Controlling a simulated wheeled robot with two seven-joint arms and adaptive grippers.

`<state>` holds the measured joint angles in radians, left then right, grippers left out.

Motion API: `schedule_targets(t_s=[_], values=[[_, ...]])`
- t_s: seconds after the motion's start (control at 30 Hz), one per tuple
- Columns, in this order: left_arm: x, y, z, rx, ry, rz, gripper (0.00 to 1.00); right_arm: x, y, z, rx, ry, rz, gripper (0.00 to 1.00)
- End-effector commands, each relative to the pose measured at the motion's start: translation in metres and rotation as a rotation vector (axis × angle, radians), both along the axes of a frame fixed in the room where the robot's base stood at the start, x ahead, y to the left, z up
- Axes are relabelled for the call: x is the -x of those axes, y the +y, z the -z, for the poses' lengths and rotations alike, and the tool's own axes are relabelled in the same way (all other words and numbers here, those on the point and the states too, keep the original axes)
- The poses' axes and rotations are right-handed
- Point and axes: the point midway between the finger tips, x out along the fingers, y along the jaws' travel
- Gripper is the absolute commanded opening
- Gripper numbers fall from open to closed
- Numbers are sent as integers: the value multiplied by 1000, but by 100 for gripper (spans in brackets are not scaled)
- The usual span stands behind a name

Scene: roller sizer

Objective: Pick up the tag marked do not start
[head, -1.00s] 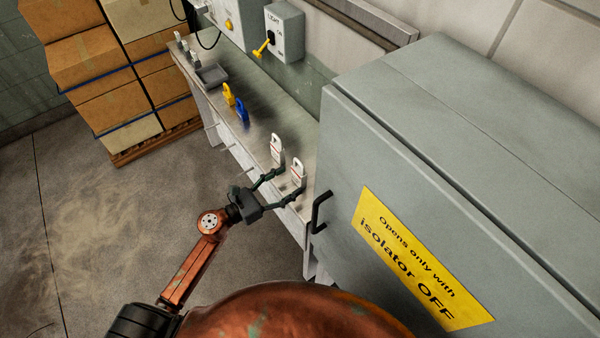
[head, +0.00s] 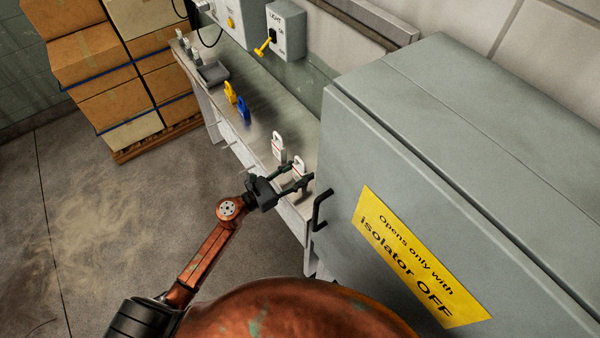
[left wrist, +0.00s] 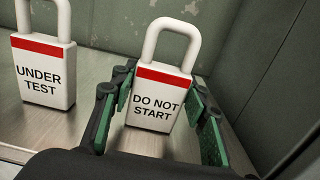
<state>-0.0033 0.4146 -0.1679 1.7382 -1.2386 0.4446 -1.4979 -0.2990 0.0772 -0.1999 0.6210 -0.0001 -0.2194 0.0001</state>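The do not start tag (left wrist: 158,98) is white and padlock-shaped, with a red band and a white loop. In the left wrist view it stands upright between the two green-padded fingers of my left gripper (left wrist: 160,120). The fingers are apart, with a visible gap to the tag on the right side. In the head view the tag (head: 299,165) is partly hidden by my left gripper (head: 296,178) at the bench's near end. A similar tag marked under test (left wrist: 43,75) stands to its left, also seen in the head view (head: 278,146). My right gripper is not in view.
The metal bench (head: 262,132) also carries a blue tag (head: 243,108), a yellow tag (head: 230,93) and a grey tray (head: 212,74). A large grey cabinet (head: 400,150) with a black handle (head: 320,210) stands close on the right. Boxes (head: 115,100) are stacked at the back left.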

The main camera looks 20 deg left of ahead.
Motion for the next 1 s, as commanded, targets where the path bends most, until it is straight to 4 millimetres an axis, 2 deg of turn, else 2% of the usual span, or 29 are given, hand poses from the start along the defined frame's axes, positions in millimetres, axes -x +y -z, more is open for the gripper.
schedule_targets(t_s=[0.03, 0.37, 0.77, 1.0], values=[[0, 0, 0, 0, 0, 0, 37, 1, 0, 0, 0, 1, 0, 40], [0, 0, 0, 0, 0, 0, 15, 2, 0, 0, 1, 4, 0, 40], [1, 3, -8, -3, -3, 1, 14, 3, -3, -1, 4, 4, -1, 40], [1, 4, -45, -5, -5, 2, 14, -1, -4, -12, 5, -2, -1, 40]])
